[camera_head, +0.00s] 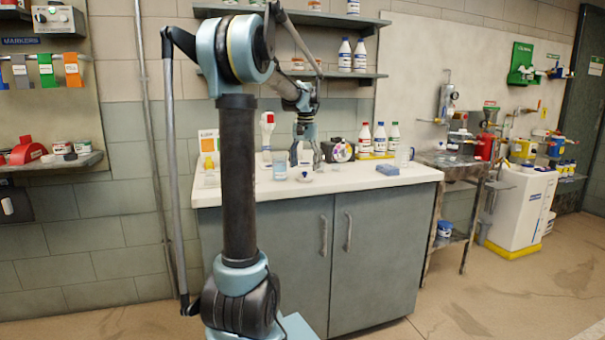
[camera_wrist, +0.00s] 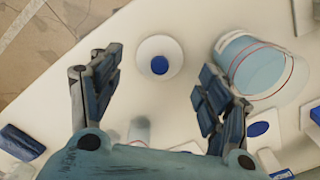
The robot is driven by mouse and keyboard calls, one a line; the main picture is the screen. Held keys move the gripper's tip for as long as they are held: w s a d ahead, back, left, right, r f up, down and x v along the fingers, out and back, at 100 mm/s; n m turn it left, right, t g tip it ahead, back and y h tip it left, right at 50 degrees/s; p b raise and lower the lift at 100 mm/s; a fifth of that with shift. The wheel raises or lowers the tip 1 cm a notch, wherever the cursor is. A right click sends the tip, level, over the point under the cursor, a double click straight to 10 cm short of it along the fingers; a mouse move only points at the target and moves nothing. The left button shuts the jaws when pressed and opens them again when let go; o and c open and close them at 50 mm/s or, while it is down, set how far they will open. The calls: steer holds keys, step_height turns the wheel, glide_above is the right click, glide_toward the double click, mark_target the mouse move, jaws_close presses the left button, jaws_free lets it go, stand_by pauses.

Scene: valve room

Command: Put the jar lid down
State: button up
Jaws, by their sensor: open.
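The jar lid (camera_wrist: 172,46) is a white disc with a blue knob, seen from above in the wrist view. It appears to lie flat on the white counter (camera_head: 375,178); in the head view the lid (camera_head: 305,178) is small, below my gripper. My gripper (camera_wrist: 161,80) is open, with its fingers to the left and right of the lid in the picture and not touching it. The gripper also shows over the counter in the head view (camera_head: 306,158). A glass jar (camera_wrist: 258,68) stands right of the lid; it also shows in the head view (camera_head: 279,166).
A blue block (camera_head: 388,169) lies near the counter's right front, with a clear beaker (camera_head: 403,156) behind it. A white device with a red top (camera_head: 267,130) stands behind the jar. Shelves (camera_head: 330,75) hang above.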

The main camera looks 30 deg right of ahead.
mark_target(304, 172)
step_height(304, 172, up, 8)
steer(key=shift+r, duration=0.15)
steer(key=s+a+f+n, duration=0.2)
steer(key=a+f, duration=0.1)
steer(key=a, duration=0.5)
steer(key=s+a+f+n+t, duration=0.1)
steer(key=s+a+f+n, duration=0.15)
steer(key=a, duration=0.65)
steer(key=s+a+f+n, duration=0.1)
steer(key=s+a+f, duration=0.15)
steer(key=a, duration=0.55)
steer(key=s+a+f+n, duration=0.3)
steer(key=s+a+f, duration=0.5)
steer(key=f, duration=0.2)
steer(key=s+a+f+n+t, duration=0.1)
steer(key=s+a+f+n, duration=0.2)
steer(key=s+a+f, duration=0.5)
step_height(304, 172, down, 4)
steer(key=shift+s+r, duration=0.15)
steer(key=shift+r, duration=0.05)
steer(key=shift+w+f, duration=0.2)
steer(key=shift+w, duration=0.2)
